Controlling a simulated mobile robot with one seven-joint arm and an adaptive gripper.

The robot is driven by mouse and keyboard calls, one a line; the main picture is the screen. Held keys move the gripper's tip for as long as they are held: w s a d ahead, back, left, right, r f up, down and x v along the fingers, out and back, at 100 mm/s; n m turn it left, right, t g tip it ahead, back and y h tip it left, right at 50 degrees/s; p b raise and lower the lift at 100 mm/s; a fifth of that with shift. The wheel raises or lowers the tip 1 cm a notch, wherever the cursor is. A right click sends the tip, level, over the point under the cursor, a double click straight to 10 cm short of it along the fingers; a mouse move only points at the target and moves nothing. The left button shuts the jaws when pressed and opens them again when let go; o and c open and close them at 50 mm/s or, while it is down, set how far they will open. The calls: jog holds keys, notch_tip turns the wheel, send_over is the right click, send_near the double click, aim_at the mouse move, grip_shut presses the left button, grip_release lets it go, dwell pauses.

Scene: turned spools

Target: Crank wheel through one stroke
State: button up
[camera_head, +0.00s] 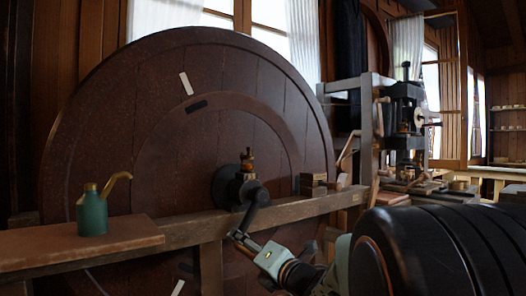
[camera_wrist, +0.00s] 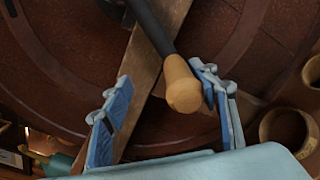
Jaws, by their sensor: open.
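The large dark red-brown wheel (camera_head: 105,125) stands upright in the head view and fills the left half. Its hub (camera_head: 240,183) carries a black crank arm (camera_head: 258,212) that slants down to the lower left. In the wrist view the black crank rod (camera_wrist: 148,25) ends in a pale wooden handle (camera_wrist: 183,88). My gripper (camera_head: 240,238) is at the lower end of the crank arm. In the wrist view my gripper (camera_wrist: 162,80) is open, with the handle between its fingers, nearer the right one; contact cannot be told. The handle is not clear in the head view.
A wooden beam (camera_head: 300,209) crosses in front of the wheel. A green oil can (camera_head: 92,214) stands on a board (camera_head: 125,235) at left. A machine (camera_head: 404,115) and bench are at right. Round wooden pieces (camera_wrist: 285,128) show right in the wrist view.

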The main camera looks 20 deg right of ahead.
jog(key=s+a+r+m+p, duration=0.1)
jog(key=a+r+m+p, duration=0.1)
jog(key=r+m+p, duration=0.35)
jog(key=s+a+r+m+p, duration=0.1)
jog(key=a+r+m+p, duration=0.2)
jog(key=r+p, duration=0.55)
jog(key=w+d+r+m+p, duration=0.3)
jog(key=d+r+m+p, duration=0.7)
jog(key=p, duration=0.8)
jog(key=shift+w+r+m+y+p, duration=0.3)
jog(key=shift+w+r+m+p, duration=0.1)
jog(key=shift+m, duration=1.25)
jog(key=shift+s+a+f, duration=0.15)
jog(key=shift+a+f, duration=0.05)
jog(key=shift+a, duration=0.05)
jog(key=v, duration=1.1)
jog(key=shift+d+r+b, duration=0.25)
jog(key=shift+r+b, duration=0.05)
jog(key=shift+b, duration=0.1)
